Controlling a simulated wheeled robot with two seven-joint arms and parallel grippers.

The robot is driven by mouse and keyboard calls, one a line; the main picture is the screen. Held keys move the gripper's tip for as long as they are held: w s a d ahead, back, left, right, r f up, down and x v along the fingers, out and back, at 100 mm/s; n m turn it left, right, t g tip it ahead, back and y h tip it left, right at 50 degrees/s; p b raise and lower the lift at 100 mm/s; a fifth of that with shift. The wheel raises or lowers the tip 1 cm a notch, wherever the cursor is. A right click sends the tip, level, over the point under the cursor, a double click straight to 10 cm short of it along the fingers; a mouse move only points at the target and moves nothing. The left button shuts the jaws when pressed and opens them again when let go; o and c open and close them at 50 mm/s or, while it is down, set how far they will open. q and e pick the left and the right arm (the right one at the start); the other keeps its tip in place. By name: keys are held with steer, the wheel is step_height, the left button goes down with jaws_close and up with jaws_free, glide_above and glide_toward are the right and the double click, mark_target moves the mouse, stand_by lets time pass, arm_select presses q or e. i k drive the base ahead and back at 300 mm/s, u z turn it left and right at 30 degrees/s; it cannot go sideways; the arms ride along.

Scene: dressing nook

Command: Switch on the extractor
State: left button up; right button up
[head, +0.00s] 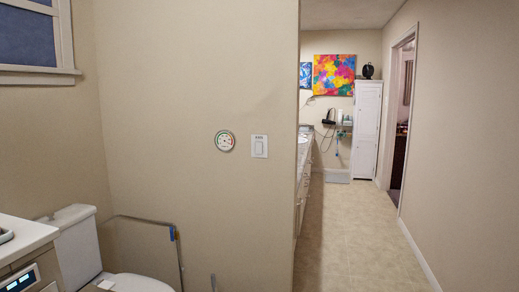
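A white wall switch plate (259,146) with a small dark label along its top is on the beige wall near the corner where the passage begins. The label is too small to read, so I cannot tell for sure that it is the extractor switch, or whether it is on or off. A round dial gauge (225,140) hangs just left of it. No extractor fan is visible. Neither of my grippers is in view.
A white toilet (75,241) and a counter (18,232) stand at the lower left, with a thin-framed panel (147,245) against the wall. The tiled passage floor (360,245) is clear. A white cabinet (366,130) and a doorway (403,110) are farther back.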

mark_target(258, 145)
steer(key=z, duration=0.4)
steer(key=i, duration=2.85)
steer(key=u, duration=0.2)
